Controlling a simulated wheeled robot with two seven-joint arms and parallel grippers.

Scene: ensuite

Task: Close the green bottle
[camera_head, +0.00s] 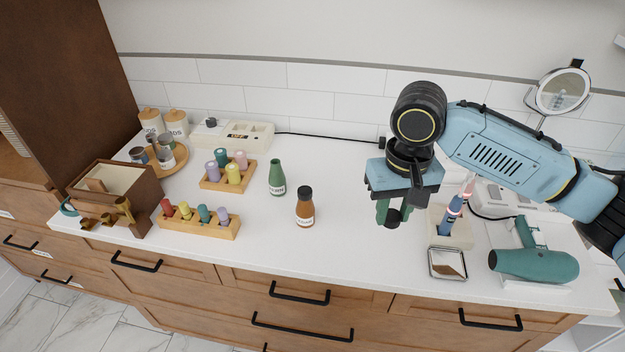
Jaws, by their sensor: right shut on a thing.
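The green bottle (277,178) stands upright on the white counter, left of the brown bottle. It has a white label, and no cap shows on its narrow neck. My right gripper (391,212) points down above the counter, well to the right of the green bottle. It is shut on a small dark round cap (393,218), partly hidden by the fingers. My left gripper is not in view.
A brown bottle (305,207) with a black cap stands between the green bottle and my right gripper. Wooden racks (199,223) of coloured bottles stand left. A toothbrush holder (450,228), small mirror (447,263) and teal hair dryer (533,265) are right.

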